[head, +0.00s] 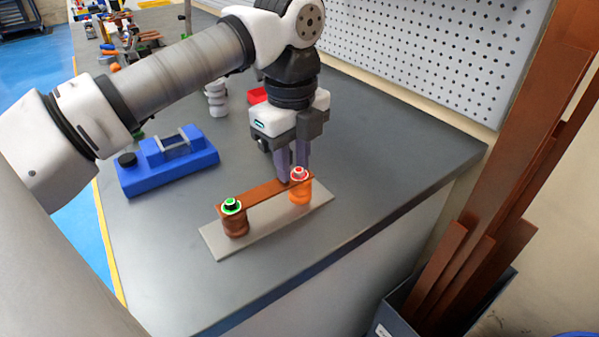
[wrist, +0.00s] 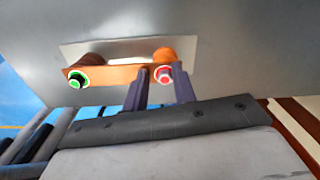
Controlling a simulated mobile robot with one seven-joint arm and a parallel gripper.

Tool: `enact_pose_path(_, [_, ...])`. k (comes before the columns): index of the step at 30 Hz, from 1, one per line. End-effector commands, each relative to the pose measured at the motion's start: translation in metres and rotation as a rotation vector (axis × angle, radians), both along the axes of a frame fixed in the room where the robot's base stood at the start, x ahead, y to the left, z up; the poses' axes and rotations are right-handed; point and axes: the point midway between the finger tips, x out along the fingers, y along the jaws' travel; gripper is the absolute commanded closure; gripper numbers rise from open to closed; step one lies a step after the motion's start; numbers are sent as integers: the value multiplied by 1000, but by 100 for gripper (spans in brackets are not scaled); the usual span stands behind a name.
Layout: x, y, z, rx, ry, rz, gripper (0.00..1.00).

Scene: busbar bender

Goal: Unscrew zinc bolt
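The zinc bolt, a pale-headed bolt with a red ring (head: 299,173), sits on the orange post (head: 300,193) at the right end of a copper bar. It also shows in the wrist view (wrist: 164,73). A dark-headed bolt with a green ring (head: 232,206) sits on the brown post (head: 236,226) at the bar's left end; it also shows in the wrist view (wrist: 77,79). The copper bar (head: 263,193) spans both posts. My gripper (head: 291,172) points down at the red-ringed bolt. Its fingers are apart, one on each side of it; contact is not clear.
A grey base plate (head: 218,243) lies under the posts on the dark workbench (head: 390,165). A blue tool (head: 166,162) lies to the left. A pegboard (head: 430,50) stands behind. Copper strips (head: 450,270) stand in a bin at the right. The bench right of the plate is clear.

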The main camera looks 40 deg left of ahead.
Motion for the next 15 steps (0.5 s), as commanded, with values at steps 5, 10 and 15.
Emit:
enact_pose_path(5, [2,-2,3,16,10,-6,75])
enact_pose_path(10, [2,-2,4,14,9,-63,75])
enact_pose_path(15, [4,-2,5,11,5,-294,75])
